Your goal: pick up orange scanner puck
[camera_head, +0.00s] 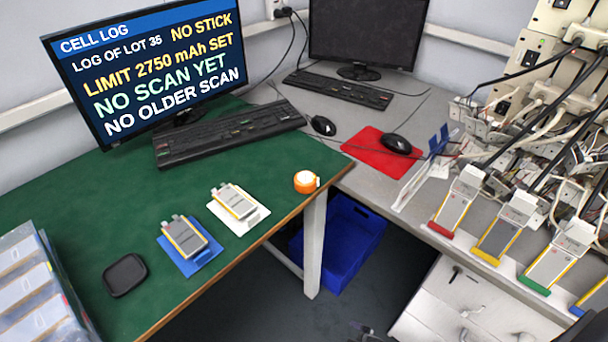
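The orange scanner puck (306,182) has a pale top. It sits on the green bench mat (80,205), close to the mat's right edge, with clear mat around it. Neither gripper can be made out in the head view, and nothing touches the puck. A monitor (150,70) at the left reads "CELL LOG", "LOG OF LOT 35", "NO STICK", "LIMIT 2750 mAh SET", "NO SCAN YET" and "NO OLDER SCAN".
Pouch cells lie on a white pad (244,223) and a blue pad (205,257), left of the puck. A black tray (125,275), keyboard (230,133) and clear-walled rack (35,290) share the bench. A blue bin (345,240) stands below. Cabled cells line the right bench.

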